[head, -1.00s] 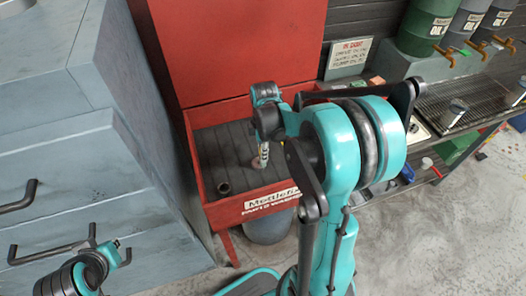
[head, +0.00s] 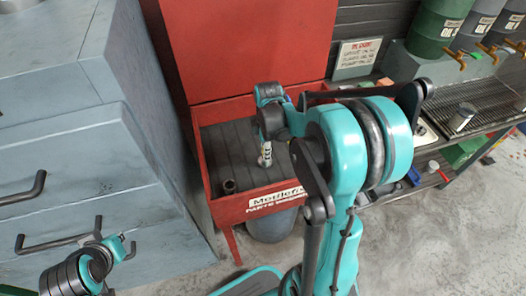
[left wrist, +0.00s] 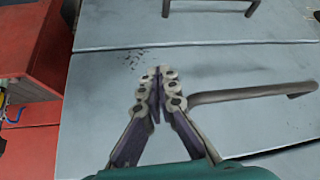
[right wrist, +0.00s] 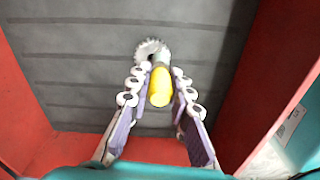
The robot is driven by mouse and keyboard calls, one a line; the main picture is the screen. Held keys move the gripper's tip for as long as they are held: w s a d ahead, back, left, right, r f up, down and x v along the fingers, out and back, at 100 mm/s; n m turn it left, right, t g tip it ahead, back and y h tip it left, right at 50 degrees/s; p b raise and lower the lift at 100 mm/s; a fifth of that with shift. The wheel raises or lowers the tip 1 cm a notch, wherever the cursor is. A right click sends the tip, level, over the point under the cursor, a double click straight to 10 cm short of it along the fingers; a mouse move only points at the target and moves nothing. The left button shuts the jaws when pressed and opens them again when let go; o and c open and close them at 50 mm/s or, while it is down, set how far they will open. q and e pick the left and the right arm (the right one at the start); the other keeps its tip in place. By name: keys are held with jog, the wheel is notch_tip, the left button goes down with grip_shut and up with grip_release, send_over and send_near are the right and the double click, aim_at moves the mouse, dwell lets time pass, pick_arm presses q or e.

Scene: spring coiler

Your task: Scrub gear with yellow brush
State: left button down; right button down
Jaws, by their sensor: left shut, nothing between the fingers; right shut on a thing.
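The yellow brush (right wrist: 160,88) is between the fingertips of my right gripper (right wrist: 158,84), which is shut on it. The silver toothed gear (right wrist: 148,45) lies on the dark ribbed floor of the red washer basin, just beyond the brush's far end. I cannot tell whether brush and gear touch. In the head view my right gripper (head: 265,153) hangs inside the basin (head: 275,203); the gear is not clear there. My left gripper (left wrist: 157,78) is shut and empty, in front of the grey drawer cabinet.
The grey cabinet (head: 85,195) with protruding bar handles (head: 60,243) fills the left. The washer's raised red lid (head: 245,50) stands behind the basin. A dark short tube (head: 229,187) stands in the basin. A bench with oil drums (head: 440,25) is at the right.

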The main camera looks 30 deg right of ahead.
jog(key=shift+s+d, duration=0.15)
jog(key=shift+d, duration=0.7)
jog(key=shift+w+a, duration=0.2)
jog(key=shift+a, duration=0.6)
jog(key=shift+w+a, duration=0.15)
jog(key=shift+a, duration=0.65)
jog(key=shift+d, duration=0.8)
jog(key=shift+s+d, duration=0.35)
jog(key=shift+d, duration=0.4)
jog(key=shift+w+a, duration=0.2)
jog(key=shift+a, duration=0.6)
jog(key=shift+w+a, duration=0.1)
jog(key=shift+a, duration=0.65)
jog(key=shift+s+d, duration=0.15)
jog(key=shift+d, duration=0.65)
jog(key=shift+s+d, duration=0.15)
jog(key=shift+d, duration=0.65)
jog(key=shift+w+a, duration=0.2)
jog(key=shift+a, duration=0.55)
jog(key=shift+w+a, duration=0.2)
jog(key=shift+a, duration=0.65)
jog(key=shift+r+p, duration=0.2)
jog(key=shift+p, duration=0.1)
